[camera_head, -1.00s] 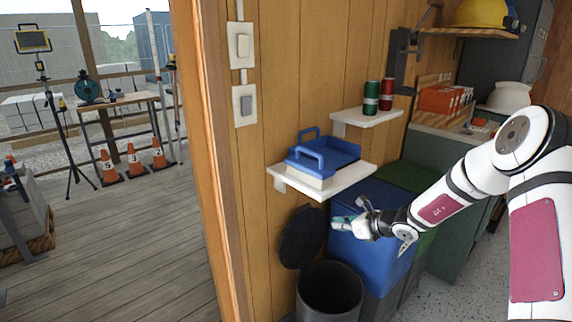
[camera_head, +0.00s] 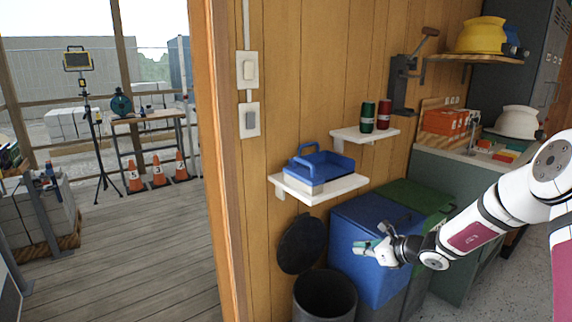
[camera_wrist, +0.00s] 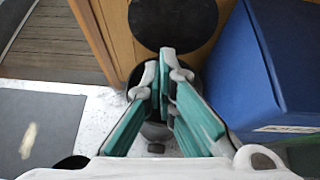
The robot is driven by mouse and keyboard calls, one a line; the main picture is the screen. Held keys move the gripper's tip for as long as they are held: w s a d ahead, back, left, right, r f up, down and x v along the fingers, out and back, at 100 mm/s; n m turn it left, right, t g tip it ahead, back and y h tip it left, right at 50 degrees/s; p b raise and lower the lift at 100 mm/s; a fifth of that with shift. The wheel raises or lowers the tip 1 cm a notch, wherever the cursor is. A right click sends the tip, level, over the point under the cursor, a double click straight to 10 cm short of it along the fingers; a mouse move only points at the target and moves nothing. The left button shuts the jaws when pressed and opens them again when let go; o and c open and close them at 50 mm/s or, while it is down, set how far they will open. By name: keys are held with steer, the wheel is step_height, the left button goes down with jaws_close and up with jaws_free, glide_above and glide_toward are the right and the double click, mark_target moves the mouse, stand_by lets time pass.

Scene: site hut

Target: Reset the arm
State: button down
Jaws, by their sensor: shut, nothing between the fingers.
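My gripper (camera_head: 368,247) is at the right of the head view, at the end of my white arm, in front of the blue bin (camera_head: 356,270). Its fingers are shut with nothing between them. In the wrist view my gripper (camera_wrist: 165,75) shows its teal finger pads brought together at the tips. Below and beyond them is the round black trash can (camera_wrist: 205,75), partly hidden by the fingers. The blue bin also fills the right of the wrist view (camera_wrist: 265,75).
A smaller shelf (camera_head: 385,134) holds a green can (camera_head: 367,118) and a red can (camera_head: 383,115). The black trash can (camera_head: 325,298) stands below. An open doorway is at left.

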steer(key=s+a+r+n+g+y, duration=0.1)
steer(key=s+a+r+n, duration=0.3)
steer(key=r+n, duration=0.15)
steer(key=s+a+r+n+g+y, duration=0.1)
steer(key=s+a+r+n+g, duration=0.1)
steer(key=s+a+r+n, duration=0.4)
steer(key=s+a+r+n+g+h, duration=0.25)
steer(key=s+r+n, duration=0.25)
steer(key=s+r, duration=0.5)
steer(key=s+d+n+g+h, duration=0.1)
steer(key=s+d+n+h, duration=0.2)
steer(key=s, duration=0.8)
steer(key=s+d+n+g+h, duration=0.1)
steer(key=s+d+n, duration=0.3)
steer(key=s, duration=0.7)
steer(key=s+d+n+h, duration=0.2)
steer(key=s+n+h, duration=0.15)
steer(key=s, duration=0.75)
step_height(320, 180, up, 16)
steer(key=t+p, duration=0.2)
steer(key=p, duration=1.2)
steer(key=shift+w+d+n+y, duration=0.15)
steer(key=shift+w+n+y, duration=0.25)
steer(key=shift+t, duration=0.25)
